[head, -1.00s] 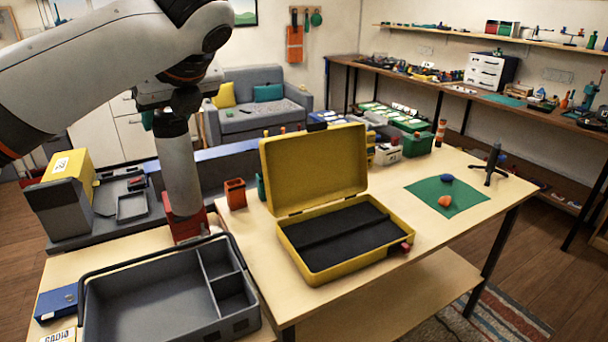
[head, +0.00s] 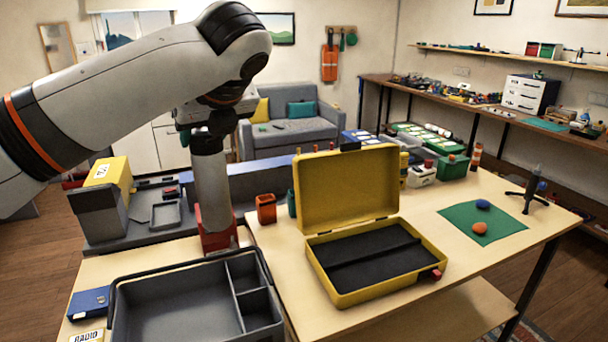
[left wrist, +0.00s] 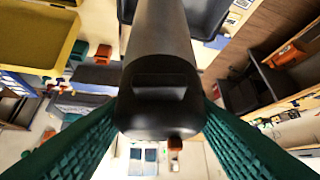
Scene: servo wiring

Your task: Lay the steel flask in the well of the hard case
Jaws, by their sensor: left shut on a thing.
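The steel flask (head: 211,185) is a grey cylinder with a black top, upright on the left part of the table. Its lower end meets a red holder (head: 219,240); I cannot tell whether it rests inside. My left gripper (head: 206,125) is shut on the flask's top. In the left wrist view the flask (left wrist: 160,35) and its black cap lie between the green finger pads of my left gripper (left wrist: 161,108). The yellow hard case (head: 347,190) stands open to the right, its dark foam well (head: 350,262) empty. My right gripper is not in view.
A grey tote (head: 165,312) with compartments stands in front of the flask. A grey machine with a yellow box (head: 108,172) is left of it. An orange cup (head: 266,209) stands between flask and case. A green mat (head: 500,228) lies right of the case.

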